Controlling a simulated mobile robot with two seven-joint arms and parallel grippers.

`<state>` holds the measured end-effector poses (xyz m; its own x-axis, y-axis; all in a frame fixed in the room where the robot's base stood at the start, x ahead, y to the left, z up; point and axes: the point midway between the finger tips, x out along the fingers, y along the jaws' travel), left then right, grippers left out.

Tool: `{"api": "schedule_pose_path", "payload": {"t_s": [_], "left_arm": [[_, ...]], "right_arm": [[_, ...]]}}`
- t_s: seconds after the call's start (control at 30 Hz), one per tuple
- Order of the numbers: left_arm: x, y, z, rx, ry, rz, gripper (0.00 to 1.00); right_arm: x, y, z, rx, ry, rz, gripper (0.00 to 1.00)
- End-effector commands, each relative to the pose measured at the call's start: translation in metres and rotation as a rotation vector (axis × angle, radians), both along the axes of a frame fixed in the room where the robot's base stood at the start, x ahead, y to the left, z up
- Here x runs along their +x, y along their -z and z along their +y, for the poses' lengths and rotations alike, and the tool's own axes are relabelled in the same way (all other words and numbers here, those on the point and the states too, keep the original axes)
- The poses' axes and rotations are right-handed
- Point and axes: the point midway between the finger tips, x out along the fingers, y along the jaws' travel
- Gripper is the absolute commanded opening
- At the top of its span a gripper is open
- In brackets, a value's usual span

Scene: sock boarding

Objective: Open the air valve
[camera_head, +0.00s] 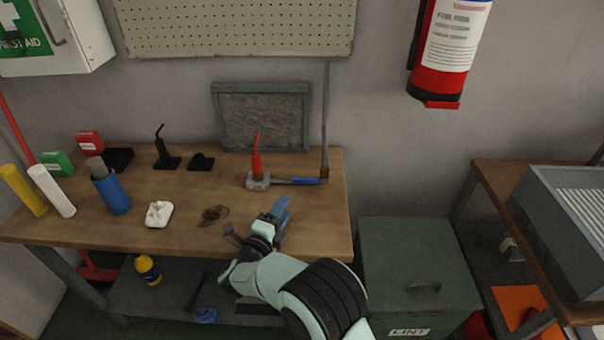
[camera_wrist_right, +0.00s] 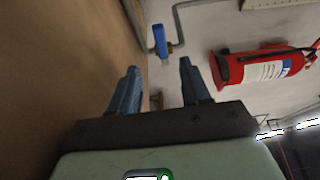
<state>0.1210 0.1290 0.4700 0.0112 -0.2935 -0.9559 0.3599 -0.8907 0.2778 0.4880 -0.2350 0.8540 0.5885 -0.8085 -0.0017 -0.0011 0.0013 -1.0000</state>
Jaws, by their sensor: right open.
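The air valve shows as a blue lever (camera_head: 306,181) on the pipe at the back right of the wooden bench (camera_head: 170,235). My left gripper is out of view.
A grey base with a red upright part (camera_head: 257,163) stands left of the lever. A grey framed panel (camera_head: 263,118) leans on the wall behind. A green lint bin (camera_head: 418,265) stands right of the bench.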

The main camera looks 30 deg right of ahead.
Motion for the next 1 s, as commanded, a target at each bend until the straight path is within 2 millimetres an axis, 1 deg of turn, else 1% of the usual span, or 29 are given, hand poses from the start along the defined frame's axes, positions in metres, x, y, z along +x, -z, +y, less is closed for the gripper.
{"api": "schedule_pose_path", "payload": {"t_s": [0.17,0.4,0.6,0.8,1.0], "left_arm": [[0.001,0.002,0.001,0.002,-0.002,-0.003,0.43],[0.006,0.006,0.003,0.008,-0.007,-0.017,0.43],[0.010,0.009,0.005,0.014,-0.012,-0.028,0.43],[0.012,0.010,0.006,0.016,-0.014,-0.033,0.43],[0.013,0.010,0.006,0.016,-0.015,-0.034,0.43]], "right_arm": [[0.012,0.001,-0.018,-0.001,0.004,-0.001,0.47],[0.042,0.001,-0.060,-0.002,0.005,0.000,0.47],[0.063,0.001,-0.089,-0.002,0.003,0.000,0.47],[0.075,0.001,-0.104,-0.001,0.002,0.000,0.47],[0.078,0.000,-0.108,-0.001,0.001,0.000,0.47]]}}
